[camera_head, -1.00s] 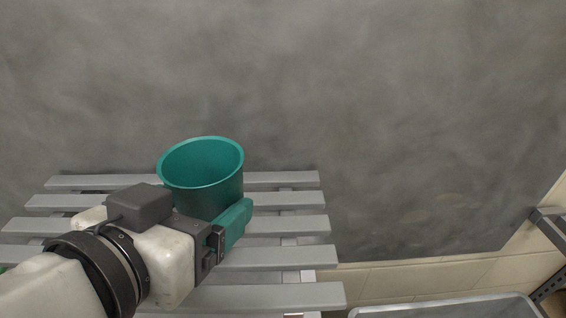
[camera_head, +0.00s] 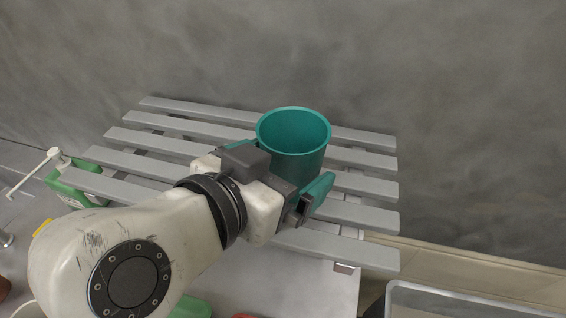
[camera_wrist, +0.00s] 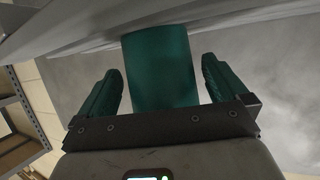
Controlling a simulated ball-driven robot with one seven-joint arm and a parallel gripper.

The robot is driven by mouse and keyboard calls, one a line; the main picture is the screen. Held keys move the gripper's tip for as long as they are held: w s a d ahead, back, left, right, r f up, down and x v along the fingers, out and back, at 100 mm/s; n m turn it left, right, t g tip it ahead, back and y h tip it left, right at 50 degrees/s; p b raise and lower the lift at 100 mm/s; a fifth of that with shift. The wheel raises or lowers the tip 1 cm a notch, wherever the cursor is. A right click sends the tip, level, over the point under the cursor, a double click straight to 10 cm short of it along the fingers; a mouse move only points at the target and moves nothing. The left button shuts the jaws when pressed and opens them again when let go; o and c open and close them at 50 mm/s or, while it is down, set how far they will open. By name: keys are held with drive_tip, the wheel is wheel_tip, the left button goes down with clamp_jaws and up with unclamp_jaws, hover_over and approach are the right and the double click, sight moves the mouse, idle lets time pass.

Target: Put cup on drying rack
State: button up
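The cup (camera_head: 293,140) is teal, round and open at the top. In the head view it stands upright over the slats of the grey drying rack (camera_head: 362,137), right of the rack's middle. In the wrist view the cup (camera_wrist: 162,70) sits between the two teal fingers of my gripper (camera_wrist: 160,66), with its far end against the slats (camera_wrist: 90,38). A gap shows on each side between cup and finger, so my gripper is open around the cup. In the head view my gripper (camera_head: 290,162) is at the cup's near side; the cup's base is hidden.
A green container (camera_head: 75,185) with a white spout stands left of the rack on a grey surface. A metal tray or tub (camera_head: 450,300) is at the lower right. The grey wall (camera_head: 400,60) rises behind the rack. Slats left of the cup are bare.

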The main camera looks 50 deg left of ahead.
drive_tip(key=shift+r, duration=0.15)
drive_tip(key=shift+s+r, duration=0.1)
drive_tip(key=shift+r, duration=0.05)
drive_tip(key=b+v, duration=0.2)
drive_tip(key=v, duration=0.9)
drive_tip(key=shift+s+r, duration=0.2)
drive_tip(key=shift+s, duration=0.15)
drive_tip(key=shift+d, duration=0.1)
